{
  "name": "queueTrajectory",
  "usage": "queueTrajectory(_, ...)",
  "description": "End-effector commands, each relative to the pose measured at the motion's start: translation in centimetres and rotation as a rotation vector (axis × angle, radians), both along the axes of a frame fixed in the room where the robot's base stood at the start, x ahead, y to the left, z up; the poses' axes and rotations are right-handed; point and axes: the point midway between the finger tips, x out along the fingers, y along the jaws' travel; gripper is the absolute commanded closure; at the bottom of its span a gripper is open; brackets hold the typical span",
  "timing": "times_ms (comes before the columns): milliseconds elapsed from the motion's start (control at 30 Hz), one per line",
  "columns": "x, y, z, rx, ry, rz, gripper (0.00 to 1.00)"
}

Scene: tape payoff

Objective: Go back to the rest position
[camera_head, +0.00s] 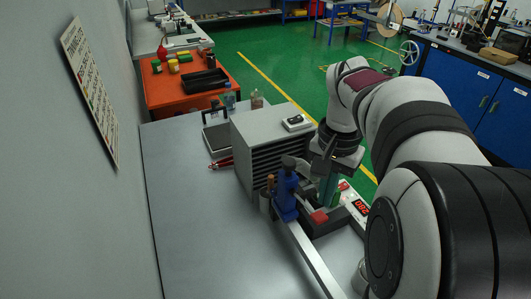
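My arm reaches in from the right, bends over at the top and points down beside the grey drawer cabinet (262,125). My gripper (326,168) is the dark end below the wrist, just right of the cabinet. Its fingers are small and partly hidden, so I cannot tell whether they are open or hold something. A dark green piece (330,190) shows directly under it. A red block (319,216) sits just below the green piece.
A device with a red digital display (361,207) stands right of the fixture. The grey table (200,225) is clear at left. A wall sign (90,90) hangs at left.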

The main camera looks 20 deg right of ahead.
Motion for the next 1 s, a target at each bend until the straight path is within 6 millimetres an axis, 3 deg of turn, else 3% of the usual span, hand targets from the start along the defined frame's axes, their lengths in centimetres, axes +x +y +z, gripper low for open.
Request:
queueTrajectory(300, -0.1, 0.4, 0.0, 0.002, -0.001, 0.007, 1.0)
queueTrajectory(367, -0.6, 2.4, 0.0, 0.012, -0.007, 0.048, 1.0)
queueTrajectory(433, -2.3, 7.0, -0.2, 0.037, -0.016, 0.146, 1.0)
queueTrajectory(500, -5.3, 12.1, -1.0, 0.069, -0.023, 0.268, 1.0)
queueTrajectory(633, -11.5, 18.4, -3.6, 0.126, -0.03, 0.46, 1.0)
queueTrajectory(700, -14.0, 20.0, -4.8, 0.147, -0.028, 0.524, 1.0)
queueTrajectory(767, -15.1, 20.7, -5.4, 0.157, -0.027, 0.555, 1.0)
queueTrajectory(1000, -15.6, 20.9, -5.7, 0.161, -0.024, 0.564, 1.0)
